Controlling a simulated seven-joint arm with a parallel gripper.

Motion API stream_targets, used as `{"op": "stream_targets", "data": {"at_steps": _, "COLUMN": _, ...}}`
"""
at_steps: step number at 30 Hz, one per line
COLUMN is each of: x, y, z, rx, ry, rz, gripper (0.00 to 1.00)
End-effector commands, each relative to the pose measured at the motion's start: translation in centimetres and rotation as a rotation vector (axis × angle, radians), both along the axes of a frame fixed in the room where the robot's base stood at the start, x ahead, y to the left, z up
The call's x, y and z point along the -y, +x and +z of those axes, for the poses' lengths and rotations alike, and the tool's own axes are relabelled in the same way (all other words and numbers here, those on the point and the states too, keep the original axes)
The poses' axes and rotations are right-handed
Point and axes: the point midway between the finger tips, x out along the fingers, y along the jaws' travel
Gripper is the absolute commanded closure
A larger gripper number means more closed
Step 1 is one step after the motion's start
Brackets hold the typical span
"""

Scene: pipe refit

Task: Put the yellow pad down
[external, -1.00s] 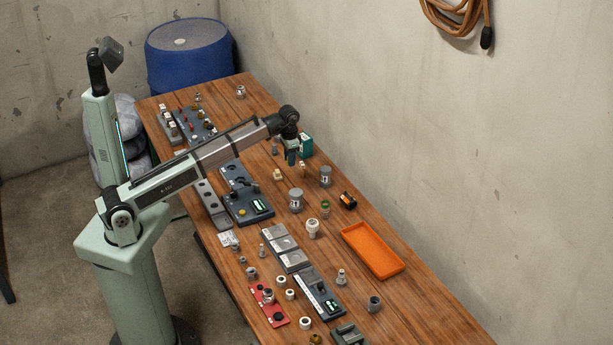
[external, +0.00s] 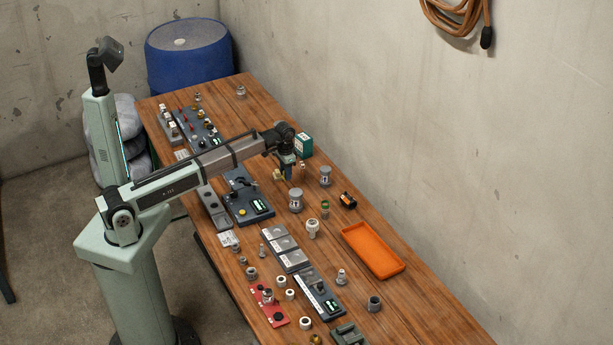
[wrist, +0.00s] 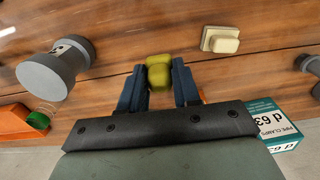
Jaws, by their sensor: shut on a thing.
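The yellow pad (wrist: 158,71) is a small, olive-yellow rounded piece between the two blue fingers of my gripper (wrist: 159,84) in the wrist view. My gripper is shut on it. Wooden boards lie beyond the fingertips; I cannot tell the exact height of the pad above them. In the external view my gripper (external: 288,174) is over the middle of the bench, and I cannot make out the pad clearly there.
A cream block (wrist: 221,40) lies close by on the bench (external: 400,300). A grey flanged cylinder (wrist: 52,72) stands to the left in the wrist view, a pipe clamps box (wrist: 276,127) to the right. An orange tray (external: 372,250) and a grey panel (external: 247,205) lie farther off.

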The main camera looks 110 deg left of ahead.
Motion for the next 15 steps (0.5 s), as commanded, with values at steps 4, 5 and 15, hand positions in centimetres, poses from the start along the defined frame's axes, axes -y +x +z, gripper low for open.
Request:
{"op": "stream_targets", "data": {"at_steps": 4, "x": 0.0, "y": 0.0, "z": -1.6, "rx": 0.0, "ry": 0.0, "rz": 0.0, "gripper": 0.97}}
{"op": "stream_targets", "data": {"at_steps": 5, "x": 0.0, "y": 0.0, "z": -1.7, "rx": 0.0, "ry": 0.0, "rz": 0.0, "gripper": 0.97}}
{"op": "stream_targets", "data": {"at_steps": 15, "x": 0.0, "y": 0.0, "z": -5.0, "rx": -0.001, "ry": -0.001, "rz": 0.0, "gripper": 0.97}}
